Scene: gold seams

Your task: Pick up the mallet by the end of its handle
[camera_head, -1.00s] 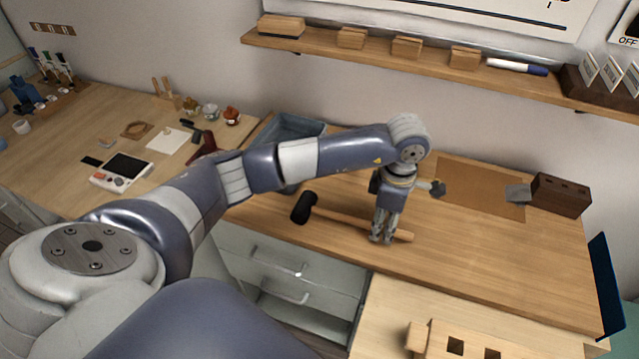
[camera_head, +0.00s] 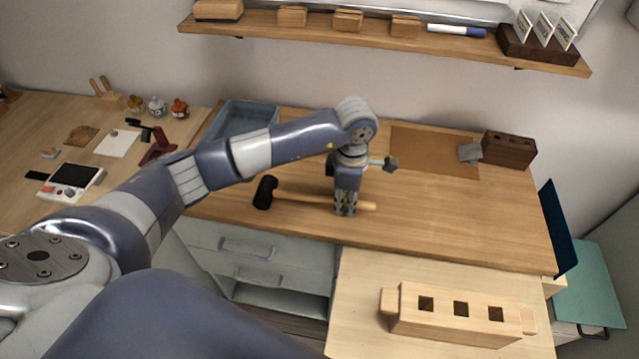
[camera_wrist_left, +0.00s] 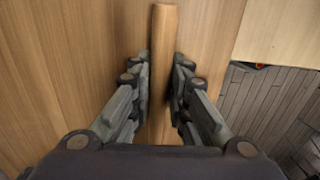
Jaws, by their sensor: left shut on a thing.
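The mallet has a black head (camera_head: 264,193) and a light wooden handle (camera_head: 300,198). It lies on the wooden workbench, head to the left and handle pointing right. My left gripper (camera_head: 346,211) points down over the handle, near its right end, and is shut on it. A short piece of handle sticks out past the fingers. In the left wrist view the handle (camera_wrist_left: 164,60) runs between the two fingers (camera_wrist_left: 161,90), with its end at the top. The mallet appears to rest on the bench. My right gripper is not in view.
A blue-grey bin (camera_head: 245,118) stands behind my left arm. A brown mat (camera_head: 435,150) and a dark wooden block (camera_head: 509,149) lie at the back right. A pale block with square holes (camera_head: 458,315) sits on the lower front surface. A shelf (camera_head: 380,35) runs above the bench.

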